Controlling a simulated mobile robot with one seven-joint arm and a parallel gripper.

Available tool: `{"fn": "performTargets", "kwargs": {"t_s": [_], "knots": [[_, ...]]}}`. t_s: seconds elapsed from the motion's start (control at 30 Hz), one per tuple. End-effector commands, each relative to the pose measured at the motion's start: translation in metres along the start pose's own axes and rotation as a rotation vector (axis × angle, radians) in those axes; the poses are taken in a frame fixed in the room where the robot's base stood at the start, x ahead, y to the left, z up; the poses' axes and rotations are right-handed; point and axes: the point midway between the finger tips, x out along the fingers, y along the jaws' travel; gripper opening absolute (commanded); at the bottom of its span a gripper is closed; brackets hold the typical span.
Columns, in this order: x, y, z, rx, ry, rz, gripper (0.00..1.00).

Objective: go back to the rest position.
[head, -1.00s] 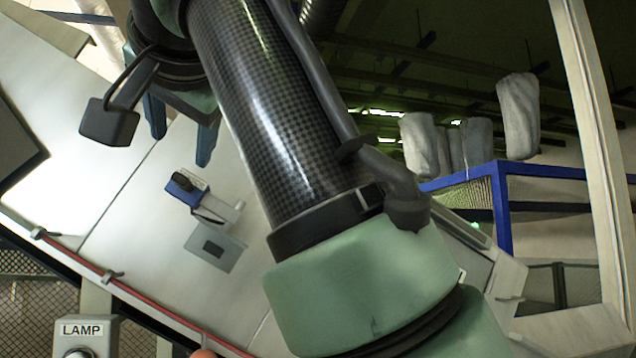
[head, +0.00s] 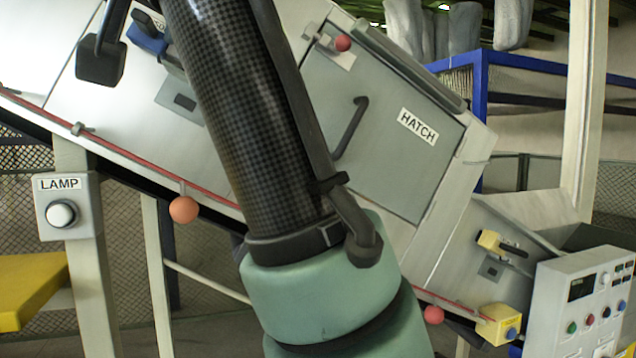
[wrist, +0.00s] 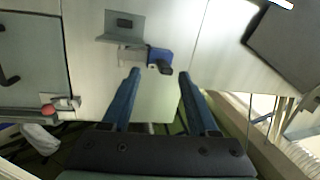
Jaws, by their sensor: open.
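My gripper (wrist: 157,88) shows in the wrist view as two blue fingers, spread apart with nothing between them. Beyond the fingertips is a pale machine panel with a small blue-and-black device (wrist: 160,58) and a grey bracket (wrist: 124,24). In the head view my arm crosses the middle of the picture, in front of the machine. The gripper's fingers are not clearly visible there. The blue device (head: 148,34) shows at the upper left, partly behind my arm.
A grey hatch (head: 405,155) with a black handle is closed on the sloping machine. A red cord with red balls (head: 184,210) runs along its lower edge. A lamp box (head: 66,207) stands left, a control box (head: 580,300) lower right, and a blue frame (head: 482,120) behind.

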Motion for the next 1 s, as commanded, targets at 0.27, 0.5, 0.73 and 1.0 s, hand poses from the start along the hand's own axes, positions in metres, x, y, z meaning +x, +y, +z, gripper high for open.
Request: {"fn": "performTargets", "kwargs": {"t_s": [0.27, 0.5, 0.73, 1.0], "knots": [[-0.025, 0.067, 0.076, -0.146, 0.318, -0.076, 0.6], [-0.09, 0.131, 0.133, -0.31, 0.609, 0.031, 0.6], [-0.168, 0.173, 0.181, -0.499, 0.812, 0.216, 0.6], [-0.206, 0.183, 0.198, -0.604, 0.887, 0.318, 0.6]]}}
